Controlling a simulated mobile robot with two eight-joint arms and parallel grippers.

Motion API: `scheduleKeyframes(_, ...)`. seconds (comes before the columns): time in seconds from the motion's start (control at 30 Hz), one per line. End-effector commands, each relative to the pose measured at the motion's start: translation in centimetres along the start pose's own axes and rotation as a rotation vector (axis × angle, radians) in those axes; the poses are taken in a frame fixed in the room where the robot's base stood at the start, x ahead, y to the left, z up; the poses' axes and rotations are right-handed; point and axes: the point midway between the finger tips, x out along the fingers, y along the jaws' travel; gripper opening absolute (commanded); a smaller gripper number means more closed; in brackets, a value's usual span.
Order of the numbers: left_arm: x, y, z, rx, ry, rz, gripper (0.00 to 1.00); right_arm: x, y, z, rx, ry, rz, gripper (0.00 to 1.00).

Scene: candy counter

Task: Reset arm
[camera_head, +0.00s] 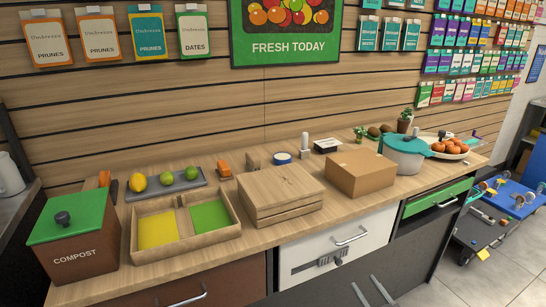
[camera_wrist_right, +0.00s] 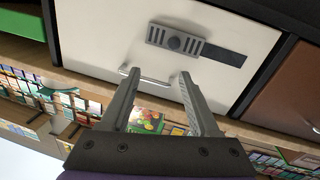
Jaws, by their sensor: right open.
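My right gripper (camera_head: 371,286) shows at the bottom edge of the head view, its two grey fingers spread apart and empty. It is in front of the dark lower cabinet, below the white drawer (camera_head: 330,247). In the right wrist view the open fingers (camera_wrist_right: 157,76) point toward the same white drawer (camera_wrist_right: 185,35), which appears upside down, with its handle (camera_wrist_right: 147,78) seen between and around the fingertips. I cannot tell the exact gap to the handle, but nothing is held. My left gripper is not in view.
On the counter stand a compost bin (camera_head: 76,243), a two-part wooden tray (camera_head: 238,226), a wooden crate (camera_head: 255,210), a cardboard box (camera_head: 360,175) and a teal-lidded pot (camera_head: 405,160). A green drawer (camera_head: 437,198) is at right.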

Motion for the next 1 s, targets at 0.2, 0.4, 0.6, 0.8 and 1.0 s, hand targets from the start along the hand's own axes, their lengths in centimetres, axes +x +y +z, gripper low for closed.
scheduleKeyframes(0.2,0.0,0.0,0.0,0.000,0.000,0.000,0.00,-0.2,1.3,-6.2,0.022,-0.081,0.254,0.62)
scheduleKeyframes(0.4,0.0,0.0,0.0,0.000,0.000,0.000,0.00,-4.0,0.0,-8.0,0.080,-0.303,0.424,0.62)
scheduleKeyframes(0.6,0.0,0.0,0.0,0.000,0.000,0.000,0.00,-10.7,-5.0,-6.6,0.155,-0.623,0.446,0.62)
scheduleKeyframes(0.8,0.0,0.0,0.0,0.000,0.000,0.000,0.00,-17.9,-11.6,-4.6,0.214,-0.918,0.331,0.62)
scheduleKeyframes(1.0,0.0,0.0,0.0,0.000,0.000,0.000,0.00,-24.2,-17.5,-3.5,0.251,-1.131,0.168,0.62)
